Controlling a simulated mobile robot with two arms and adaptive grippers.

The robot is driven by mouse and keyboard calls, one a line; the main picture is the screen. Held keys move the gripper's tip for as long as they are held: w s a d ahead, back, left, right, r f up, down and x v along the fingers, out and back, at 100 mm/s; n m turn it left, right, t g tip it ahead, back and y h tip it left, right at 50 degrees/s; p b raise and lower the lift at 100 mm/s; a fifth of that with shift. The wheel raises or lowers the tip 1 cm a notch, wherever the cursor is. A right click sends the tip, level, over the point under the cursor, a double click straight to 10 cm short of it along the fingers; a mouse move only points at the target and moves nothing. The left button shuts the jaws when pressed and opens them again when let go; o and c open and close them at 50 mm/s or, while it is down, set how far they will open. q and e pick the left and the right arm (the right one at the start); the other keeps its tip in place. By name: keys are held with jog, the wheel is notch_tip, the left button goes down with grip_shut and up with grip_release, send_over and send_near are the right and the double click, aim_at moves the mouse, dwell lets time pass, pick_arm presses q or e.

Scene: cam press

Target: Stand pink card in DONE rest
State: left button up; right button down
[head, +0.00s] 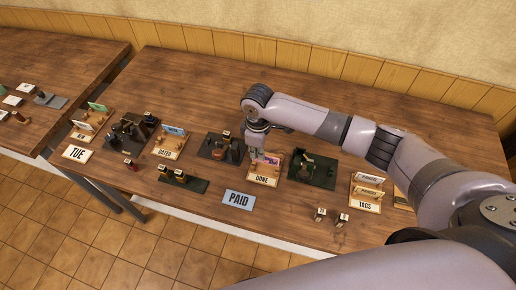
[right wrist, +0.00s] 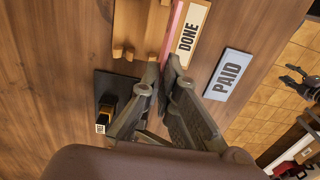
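The DONE rest (head: 262,180) is a wooden stand with a DONE label; the label also shows in the right wrist view (right wrist: 187,40). The pink card (head: 268,159) stands at the rest, seen edge-on as a pink strip in the right wrist view (right wrist: 177,28). My right gripper (right wrist: 164,68) is closed around the near end of the pink strip. In the head view my right gripper (head: 254,149) comes down at the rest's left side and hides part of the card. A dark pronged shape (right wrist: 290,78) over the floor looks like my left gripper; its opening is unclear.
A blue PAID plate (head: 238,199) lies in front of the rest. Dark stamp stations stand left (head: 212,152) and right (head: 312,178) of it. The DATED rest (head: 165,153) is farther left, the TAGS rest (head: 365,203) farther right. Two small stamps (head: 330,218) stand near the front edge.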

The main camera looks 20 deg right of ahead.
notch_tip(320, 180, down, 2)
jog(key=shift+f+b, duration=0.2)
jog(key=shift+b, duration=0.25)
jog(key=shift+f+b, duration=0.4)
jog(key=shift+f, duration=0.5)
pick_arm(q)
jog(key=shift+w+a+f, duration=0.2)
jog(key=shift+w+f, duration=0.05)
jog(key=shift+f, duration=0.25)
jog(key=shift+w+a+f, duration=0.2)
jog(key=shift+w+f, duration=0.05)
jog(key=shift+f, duration=0.25)
jog(key=shift+s+r, duration=0.1)
pick_arm(e)
jog(key=shift+f, duration=0.2)
jog(key=c, duration=2.3)
grip_release()
jog(key=o, duration=0.6)
jog(key=o, duration=0.5)
jog(key=shift+o, duration=0.2)
